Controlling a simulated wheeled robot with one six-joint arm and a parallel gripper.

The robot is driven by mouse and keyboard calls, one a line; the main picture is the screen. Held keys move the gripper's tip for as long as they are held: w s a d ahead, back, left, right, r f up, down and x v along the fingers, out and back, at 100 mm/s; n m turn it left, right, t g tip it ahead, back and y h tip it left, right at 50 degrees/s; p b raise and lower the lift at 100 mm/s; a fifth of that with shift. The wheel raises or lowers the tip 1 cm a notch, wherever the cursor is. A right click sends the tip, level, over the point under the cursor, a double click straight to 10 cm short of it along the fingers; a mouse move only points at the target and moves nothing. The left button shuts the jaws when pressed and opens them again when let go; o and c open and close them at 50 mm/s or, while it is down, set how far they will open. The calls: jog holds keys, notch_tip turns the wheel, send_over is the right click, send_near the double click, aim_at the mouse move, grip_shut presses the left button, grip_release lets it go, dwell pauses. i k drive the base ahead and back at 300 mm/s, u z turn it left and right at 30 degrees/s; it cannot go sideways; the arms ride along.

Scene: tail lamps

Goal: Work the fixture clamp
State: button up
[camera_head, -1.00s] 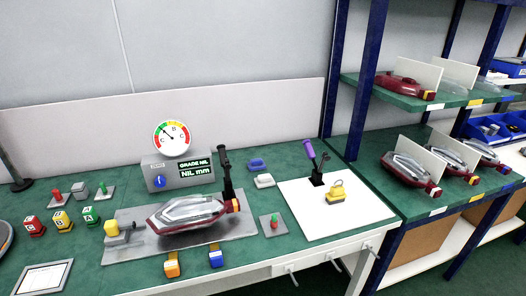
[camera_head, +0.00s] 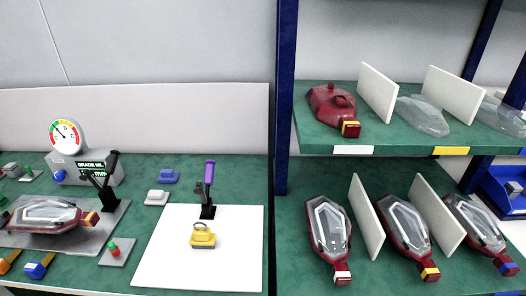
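The black fixture clamp (camera_head: 107,190) stands at the right end of the grey fixture plate (camera_head: 70,242), behind the lamp's tip. Its dark handle points up; I cannot tell whether its arm presses on the lamp. A second clamp with a purple upright handle (camera_head: 209,185) stands on the white board (camera_head: 160,262), behind a yellow block with a loop (camera_head: 203,236). My gripper is not in view.
A gauge box (camera_head: 88,168) stands behind the plate. A red-and-green button (camera_head: 114,249) sits on a small grey plate. At right, a blue-posted shelf (camera_head: 287,100) holds lamps, clear lenses and white dividers.

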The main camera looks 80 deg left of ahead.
aim_at(110, 169)
jog(key=i, duration=0.45)
jog(key=u, duration=3.95)
jog(key=k, duration=0.5)
jog(key=u, duration=1.1)
jog(key=i, duration=1.35)
jog(key=z, duration=1.2)
jog(key=i, duration=0.45)
jog(key=z, duration=0.45)
